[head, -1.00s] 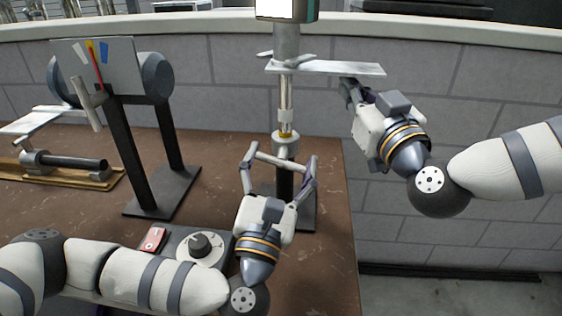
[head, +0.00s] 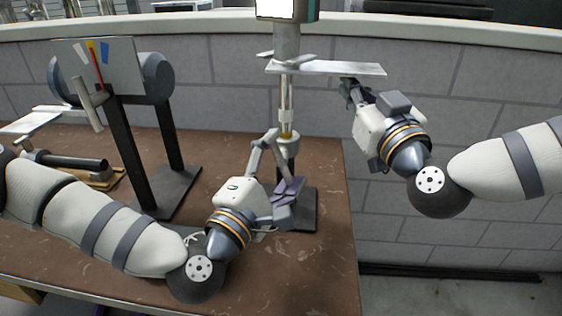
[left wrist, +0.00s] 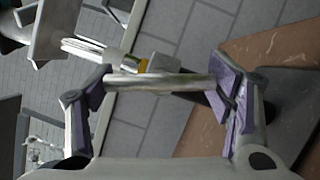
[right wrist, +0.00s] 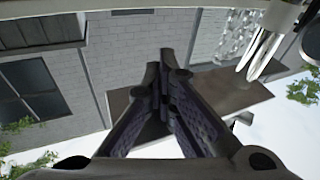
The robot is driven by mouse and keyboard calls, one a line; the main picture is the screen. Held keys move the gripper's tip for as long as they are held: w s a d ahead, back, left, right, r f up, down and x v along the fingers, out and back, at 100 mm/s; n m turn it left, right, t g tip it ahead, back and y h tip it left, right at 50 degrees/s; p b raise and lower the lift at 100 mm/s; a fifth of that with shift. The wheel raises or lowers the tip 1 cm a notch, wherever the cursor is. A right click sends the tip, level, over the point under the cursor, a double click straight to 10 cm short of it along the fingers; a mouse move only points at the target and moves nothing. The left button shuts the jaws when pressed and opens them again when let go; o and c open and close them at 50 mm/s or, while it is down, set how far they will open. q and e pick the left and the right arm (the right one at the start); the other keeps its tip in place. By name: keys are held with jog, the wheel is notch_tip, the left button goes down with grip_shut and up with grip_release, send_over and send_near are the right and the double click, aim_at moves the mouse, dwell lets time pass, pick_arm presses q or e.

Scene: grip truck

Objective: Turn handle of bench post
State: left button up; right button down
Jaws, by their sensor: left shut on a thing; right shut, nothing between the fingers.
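The bench post (head: 286,105) stands upright on a dark base plate near the bench's right edge. Its handle, a pale bar (head: 280,163) low on the post, slants down to the right in the head view. My left gripper (head: 277,160) is shut on the handle. In the left wrist view the handle (left wrist: 158,84) spans from one finger pad to the other, its ends hidden by the pads. My right gripper (head: 346,88) is shut and empty, just below the right end of the flat plate on the post. Its closed fingers (right wrist: 162,75) show in the right wrist view.
The flat plate (head: 340,69) sticks out to the right from the post's upper part. A gauge stand (head: 130,130) with a colored panel stands at left on the brown bench (head: 310,275). A block wall (head: 450,90) runs behind. My left arm crosses the bench front.

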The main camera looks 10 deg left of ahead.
pick_arm(q)
jog(key=shift+m+g, duration=0.6)
jog(key=shift+m, duration=0.9)
jog(key=shift+s, duration=0.1)
jog(key=o, duration=1.2)
